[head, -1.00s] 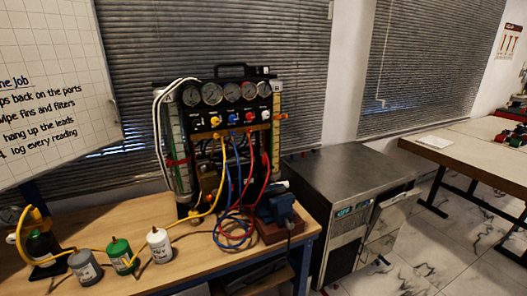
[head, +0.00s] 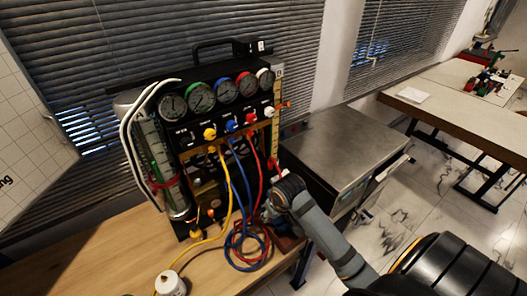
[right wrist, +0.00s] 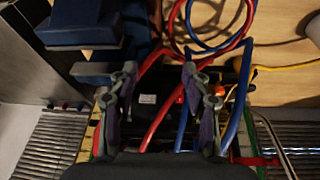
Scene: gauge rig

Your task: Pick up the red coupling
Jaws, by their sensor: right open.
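My right gripper (head: 268,206) is in front of the gauge rig, low on its right side, beside the hoses. In the right wrist view the right gripper (right wrist: 159,70) is open, its two fingers spread. A red hose (right wrist: 163,118) shows between the fingers and loops out beyond them; no part is clamped. In the head view the red hose (head: 262,165) hangs from the panel below a red knob (head: 251,118). I cannot make out the red coupling for certain. My left gripper is out of view.
A blue vise (right wrist: 80,25) lies close to the right gripper. Blue hose (head: 243,190) and yellow hose (head: 226,190) hang alongside the red one. A white bottle (head: 170,285) stands on the wooden bench (head: 130,235). A metal cabinet (head: 335,140) stands to the right.

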